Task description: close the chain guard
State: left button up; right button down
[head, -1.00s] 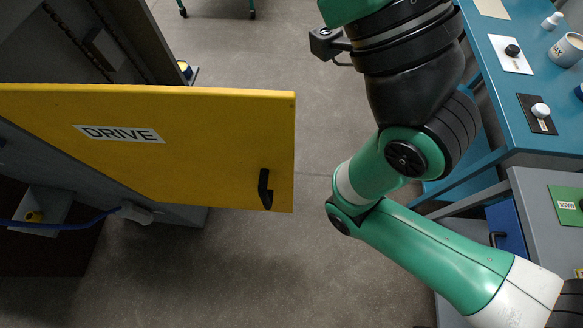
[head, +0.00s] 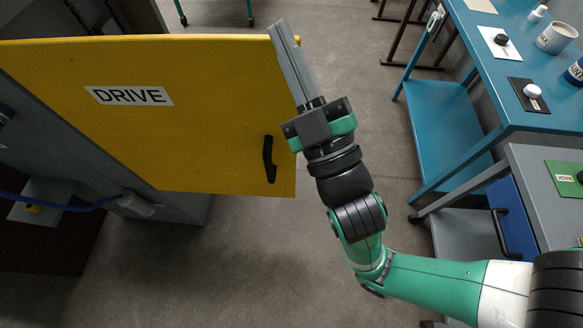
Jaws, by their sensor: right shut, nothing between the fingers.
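The chain guard is a yellow door (head: 190,140) with a white DRIVE label (head: 129,96) and a black handle (head: 269,160) near its free edge. It stands open, swung out from the grey cabinet on the left. My right gripper (head: 282,32) is shut and empty. Its long grey fingers lie across the upper right corner of the door in the picture, above the handle. I cannot tell whether they touch the door. My left gripper is not in view.
A blue bench (head: 545,80) with switches, a mug (head: 557,37) and a lower shelf (head: 445,120) stands at the right. A blue cable (head: 70,206) runs to the cabinet at lower left. Grey floor between door and bench is clear.

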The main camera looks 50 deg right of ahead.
pick_arm(q)
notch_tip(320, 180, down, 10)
jog(key=b, duration=0.9)
pick_arm(e)
jog(key=s+a+f+n+g+y, duration=0.15)
jog(key=s+f+n, duration=0.25)
jog(key=f, duration=0.8)
jog(key=s+a+f+n+g+y, duration=0.1)
jog(key=s+f+n+g+y, duration=0.25)
jog(key=f, duration=0.95)
jog(key=s+a+f+n+y, duration=0.1)
jog(key=s+f+n, duration=0.4)
jog(key=f, duration=0.7)
jog(key=p, duration=0.4)
send_near(282, 162)
jog(key=w+a, duration=0.2)
jog(key=w, duration=0.1)
pick_arm(q)
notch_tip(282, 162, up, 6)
jog(key=p, duration=0.2)
pick_arm(e)
jog(key=shift+w+d+r, duration=0.1)
jog(key=shift+w+d, duration=1.25)
jog(key=shift+d, duration=0.1)
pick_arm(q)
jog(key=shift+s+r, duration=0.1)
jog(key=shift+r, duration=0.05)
